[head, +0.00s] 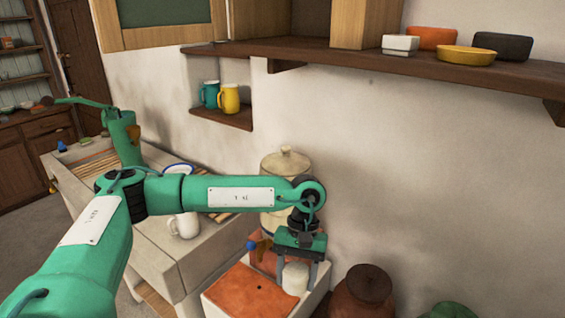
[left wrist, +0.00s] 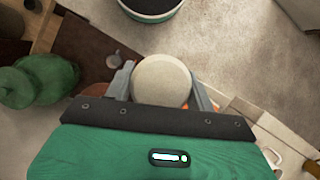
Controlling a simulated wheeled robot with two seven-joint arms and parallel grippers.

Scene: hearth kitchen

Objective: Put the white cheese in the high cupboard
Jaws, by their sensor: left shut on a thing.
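The white cheese (head: 295,278) is a small pale cylinder between the fingers of my left gripper (head: 294,268), above a white box with an orange-red top (head: 248,291). In the left wrist view the cheese (left wrist: 161,80) shows as a pale round disc between the two grey fingers of the gripper (left wrist: 160,88), which is shut on it. The high cupboard shows only in its lower part, at the top of the head view: a wooden frame with a dark green panel (head: 165,12). Its inside is mostly out of frame. My right gripper is not in view.
A dark wall shelf (head: 440,66) holds a white dish (head: 400,45), an orange dish (head: 432,38), a yellow dish (head: 466,55) and a black one (head: 503,46). Two mugs stand in a niche (head: 222,117). A lidded cream crock (head: 284,170) stands behind my arm. A brown jar (head: 363,292) is at right.

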